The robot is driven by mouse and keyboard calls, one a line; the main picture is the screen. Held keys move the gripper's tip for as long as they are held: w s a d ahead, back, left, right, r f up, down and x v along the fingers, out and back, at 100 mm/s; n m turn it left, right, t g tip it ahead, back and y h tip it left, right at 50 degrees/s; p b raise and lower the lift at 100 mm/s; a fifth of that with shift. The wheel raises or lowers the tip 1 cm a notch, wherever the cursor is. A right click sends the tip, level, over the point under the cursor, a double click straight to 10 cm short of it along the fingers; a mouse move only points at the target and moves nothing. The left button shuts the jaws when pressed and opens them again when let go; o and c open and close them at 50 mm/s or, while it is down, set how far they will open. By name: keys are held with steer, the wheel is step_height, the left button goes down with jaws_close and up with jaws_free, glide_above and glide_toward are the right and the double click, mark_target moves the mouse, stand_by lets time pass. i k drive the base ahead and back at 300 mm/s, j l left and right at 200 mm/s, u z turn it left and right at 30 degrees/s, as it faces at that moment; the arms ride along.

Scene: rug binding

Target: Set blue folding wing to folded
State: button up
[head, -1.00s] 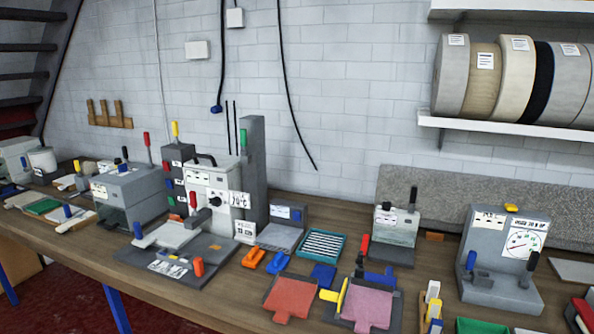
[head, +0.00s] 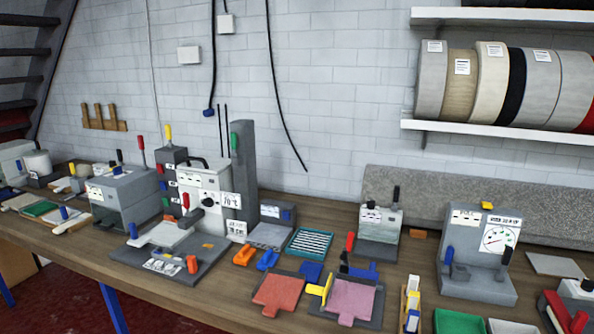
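A folding fixture with dark trays stands near the table's front edge, holding a red plate (head: 276,293) and a pink plate (head: 349,299). A blue flat piece (head: 311,271) lies behind the gap between the two plates. Another blue piece with a raised tab (head: 363,271) is at the back edge of the pink plate's tray. I cannot tell for certain which blue piece is the folding wing; neither appears to cover a plate. A yellow wing (head: 323,288) stands raised at the pink plate's left edge. My gripper is not in view.
A grey box with a black lever (head: 380,222) stands behind the fixture. A grey gauge stand (head: 480,255) is to the right. Upright cards (head: 410,300) and a green tray (head: 462,322) are at front right. A press (head: 205,200) stands left.

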mark_target(371, 273)
steer(key=k, duration=0.15)
steer(key=i+l+u, duration=0.25)
steer(key=i, duration=0.25)
steer(key=i+l+u, duration=0.25)
steer(key=i+l, duration=0.15)
steer(key=i, duration=0.1)
